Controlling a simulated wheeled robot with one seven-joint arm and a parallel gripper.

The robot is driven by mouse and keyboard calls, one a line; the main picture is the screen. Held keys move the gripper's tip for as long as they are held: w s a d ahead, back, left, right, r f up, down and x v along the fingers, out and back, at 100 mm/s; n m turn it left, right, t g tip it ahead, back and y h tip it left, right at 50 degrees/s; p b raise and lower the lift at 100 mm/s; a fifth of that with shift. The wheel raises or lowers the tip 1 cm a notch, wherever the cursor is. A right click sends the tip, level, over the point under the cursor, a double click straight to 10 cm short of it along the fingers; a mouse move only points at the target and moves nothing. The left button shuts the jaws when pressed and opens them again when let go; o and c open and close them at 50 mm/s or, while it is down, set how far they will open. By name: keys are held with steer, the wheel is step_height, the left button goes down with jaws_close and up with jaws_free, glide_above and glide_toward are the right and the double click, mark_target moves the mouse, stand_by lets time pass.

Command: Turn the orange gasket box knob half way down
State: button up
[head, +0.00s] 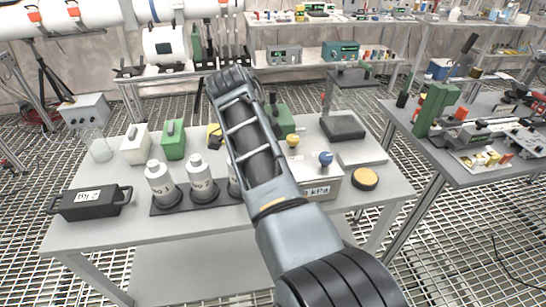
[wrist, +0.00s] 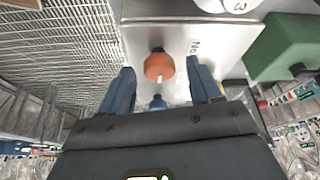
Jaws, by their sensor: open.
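The orange knob (wrist: 158,66) is in the upper middle of the wrist view. It is round, has a short pale pointer, and sits on a grey metal box (wrist: 150,34). My gripper (wrist: 160,70) is open, with one blue finger on each side of the knob. Clear gaps show between the knob and both fingers, so it is not gripped. A small blue piece shows just below the knob; I cannot tell what it is. In the head view my arm crosses the middle of the table, and the orange knob and my fingers cannot be made out.
A green box (wrist: 287,47) stands at the right of the wrist view. In the head view the grey table (head: 110,235) holds white bottles (head: 201,178), a black case (head: 90,203), and a pale box (head: 318,187) near yellow and blue knobs. Another crowded table stands at right.

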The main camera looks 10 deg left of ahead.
steer(key=b+v, duration=0.1)
steer(key=v, duration=0.7)
steer(key=shift+f, duration=0.1)
stand_by(1.8)
